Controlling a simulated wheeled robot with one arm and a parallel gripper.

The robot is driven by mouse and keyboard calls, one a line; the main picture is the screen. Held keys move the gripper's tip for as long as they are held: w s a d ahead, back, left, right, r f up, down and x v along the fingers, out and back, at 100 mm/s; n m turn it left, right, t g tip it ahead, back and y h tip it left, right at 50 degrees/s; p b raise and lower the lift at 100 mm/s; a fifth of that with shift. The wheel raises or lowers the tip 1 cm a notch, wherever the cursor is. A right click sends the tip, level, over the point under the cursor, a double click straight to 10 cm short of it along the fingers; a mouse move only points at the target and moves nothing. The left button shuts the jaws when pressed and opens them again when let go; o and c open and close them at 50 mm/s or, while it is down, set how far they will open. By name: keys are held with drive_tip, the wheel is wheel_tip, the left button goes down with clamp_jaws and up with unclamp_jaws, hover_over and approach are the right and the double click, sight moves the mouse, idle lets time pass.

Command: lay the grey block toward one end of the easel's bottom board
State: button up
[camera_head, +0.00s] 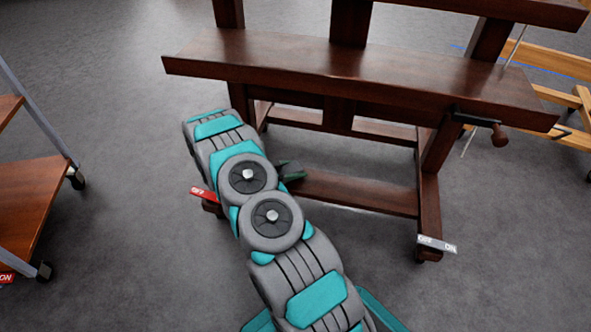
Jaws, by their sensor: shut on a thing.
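The easel is dark brown wood, with its low bottom board (350,192) running between the feet. My arm reaches in from the lower right and covers the left end of that board. A small dark piece with a green edge, which looks like part of my gripper (291,171), juts out beside the arm over the board's left part. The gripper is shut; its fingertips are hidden. I cannot make out the grey block apart from this dark piece, nor whether anything touches the board. The board's middle and right part are bare.
The easel's wide ledge (330,66) crosses above the bottom board, with a crank handle (500,136) at its right. A wooden shelf cart (28,205) stands at the left. A lighter wooden frame (550,75) is at the right. Grey floor is open in front.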

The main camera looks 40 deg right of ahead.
sight(286, 170)
drive_tip(key=shift+f, duration=0.1)
drive_tip(key=o, duration=1.3)
drive_tip(key=shift+r, duration=0.2)
drive_tip(key=shift+p+v, duration=0.35)
drive_tip(key=shift+v, duration=3.45)
drive_tip(key=shift+f, duration=0.1)
